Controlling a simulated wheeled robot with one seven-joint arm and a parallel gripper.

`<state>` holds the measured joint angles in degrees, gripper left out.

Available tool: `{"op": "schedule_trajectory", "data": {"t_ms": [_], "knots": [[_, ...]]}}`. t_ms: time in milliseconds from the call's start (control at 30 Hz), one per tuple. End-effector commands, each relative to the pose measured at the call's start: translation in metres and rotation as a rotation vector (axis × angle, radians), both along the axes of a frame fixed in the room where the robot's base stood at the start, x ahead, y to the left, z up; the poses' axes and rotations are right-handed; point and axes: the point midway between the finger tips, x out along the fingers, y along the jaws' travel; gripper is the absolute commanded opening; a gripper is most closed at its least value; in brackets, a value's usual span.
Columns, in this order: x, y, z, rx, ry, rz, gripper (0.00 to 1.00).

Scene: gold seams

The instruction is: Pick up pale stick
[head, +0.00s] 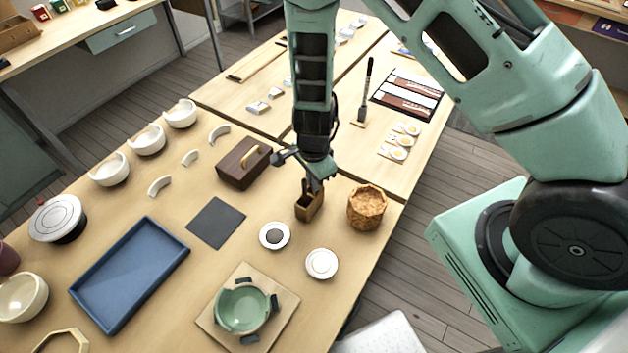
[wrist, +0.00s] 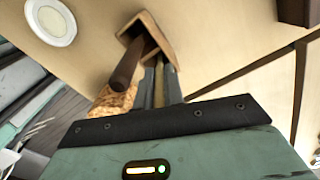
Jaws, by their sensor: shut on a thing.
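A small open wooden holder (head: 309,208) stands near the table's right edge, and its rim shows at the top of the wrist view (wrist: 155,30). My gripper (head: 314,186) points down at the holder's mouth. In the wrist view my gripper (wrist: 160,72) is shut on a narrow pale stick (wrist: 172,88), which shows beside the dark fingers. A thicker dark brown stick (wrist: 127,67) leans out of the holder beside the fingers. The lower ends of the sticks are hidden. In the head view the sticks are hard to make out.
A cork-like pot (head: 367,208) stands just right of the holder. A dish with a dark centre (head: 274,236) and a white round lid (head: 321,263) lie in front. A brown box with a handle (head: 243,163) is to the left. A green broken bowl (head: 243,308) sits on a board nearer.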

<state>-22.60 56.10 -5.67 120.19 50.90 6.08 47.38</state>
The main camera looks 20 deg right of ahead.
Motion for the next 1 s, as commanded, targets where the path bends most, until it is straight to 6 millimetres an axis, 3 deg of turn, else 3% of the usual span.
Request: {"op": "schedule_trajectory", "data": {"t_ms": [233,633,1000], "knots": [[0.001,0.001,0.015,0.0,-0.004,0.004,0.0],[0.001,0.001,0.088,0.001,-0.004,0.003,0.0],[0.0,0.0,0.1,0.0,0.001,0.0,0.0]]}}
